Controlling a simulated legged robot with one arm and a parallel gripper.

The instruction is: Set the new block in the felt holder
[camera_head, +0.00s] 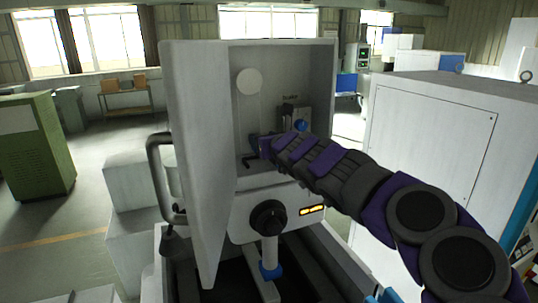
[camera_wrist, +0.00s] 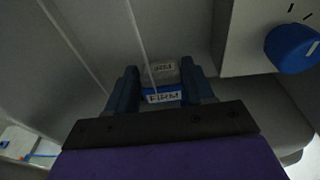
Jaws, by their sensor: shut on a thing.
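My gripper (camera_wrist: 161,80) reaches into the open white machine cabinet (camera_head: 185,130). In the wrist view its two dark blue fingers are shut on a small block (camera_wrist: 164,97), blue with a white label reading "FIRM". A pale grey part with another label, partly readable as "RM", shows just beyond the blue part between the fingers. I cannot tell whether it belongs to the same block. In the head view the gripper's tip (camera_head: 258,146) is small and dark, and the block cannot be made out. I cannot pick out the felt holder for certain in either view.
A white unit with a blue knob (camera_wrist: 290,45) is right of my gripper; the knob also shows in the head view (camera_head: 300,125). The cabinet door with its dark handle (camera_head: 160,180) stands open at left. A black dial (camera_head: 268,216) is below the opening. A large white cabinet (camera_head: 430,150) stands right.

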